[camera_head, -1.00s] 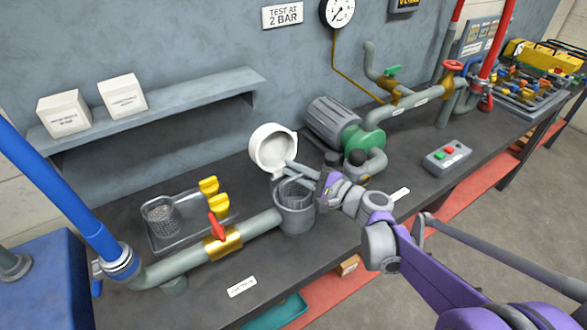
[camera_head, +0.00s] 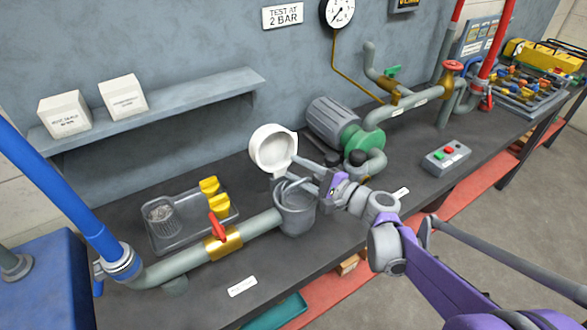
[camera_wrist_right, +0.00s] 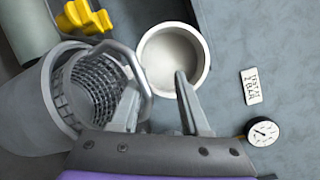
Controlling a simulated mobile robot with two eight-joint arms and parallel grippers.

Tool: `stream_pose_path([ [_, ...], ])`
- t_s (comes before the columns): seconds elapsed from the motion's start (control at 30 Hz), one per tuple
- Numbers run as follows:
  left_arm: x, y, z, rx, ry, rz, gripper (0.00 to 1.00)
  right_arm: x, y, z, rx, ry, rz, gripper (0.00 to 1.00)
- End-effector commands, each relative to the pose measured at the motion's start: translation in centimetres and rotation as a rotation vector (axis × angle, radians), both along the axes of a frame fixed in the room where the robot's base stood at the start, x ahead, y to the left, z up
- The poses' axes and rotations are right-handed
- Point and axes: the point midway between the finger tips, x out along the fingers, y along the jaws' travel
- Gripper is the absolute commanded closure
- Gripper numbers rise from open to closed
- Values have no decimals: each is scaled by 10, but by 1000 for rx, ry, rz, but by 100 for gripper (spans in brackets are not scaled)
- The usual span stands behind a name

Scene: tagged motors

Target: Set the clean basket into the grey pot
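The grey pot (camera_head: 295,218) stands on the bench at the end of the pipe, its round white-lined lid (camera_head: 273,150) swung open behind it. A mesh basket with a loop handle is inside the pot; its mesh (camera_wrist_right: 92,88) shows no dirt in the right wrist view, where the pot wall (camera_wrist_right: 38,115) surrounds it. My right gripper (camera_head: 308,174) is over the pot's right side, its fingers apart (camera_wrist_right: 160,92), one beside the handle (camera_wrist_right: 138,75). Whether that finger touches the handle is unclear. A second basket (camera_head: 160,216) with speckled contents is in a tray. My left gripper is out of view.
The grey tray (camera_head: 190,239) sits left of the pot. Yellow parts (camera_head: 213,196) and a red-handled brass valve (camera_head: 219,238) are close by. A green pump (camera_head: 362,146) stands behind right. The bench front has a label (camera_head: 242,287) and clear room.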

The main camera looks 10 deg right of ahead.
Motion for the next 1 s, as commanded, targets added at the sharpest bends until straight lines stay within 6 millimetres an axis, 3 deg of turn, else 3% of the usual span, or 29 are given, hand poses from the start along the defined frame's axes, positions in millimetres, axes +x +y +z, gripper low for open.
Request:
stream_pose_path([
  [0.3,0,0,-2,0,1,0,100,-57,-47,1,-2,1,-6,56],
  [0.6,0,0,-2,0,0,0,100,-82,-66,2,-1,1,-3,56],
  [0.77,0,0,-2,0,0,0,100,-85,-62,-1,-18,7,7,56],
  [0.87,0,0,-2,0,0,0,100,-94,-46,-12,-99,35,37,56],
  [1.0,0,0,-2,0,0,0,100,-123,-12,-44,-332,98,123,56],
])
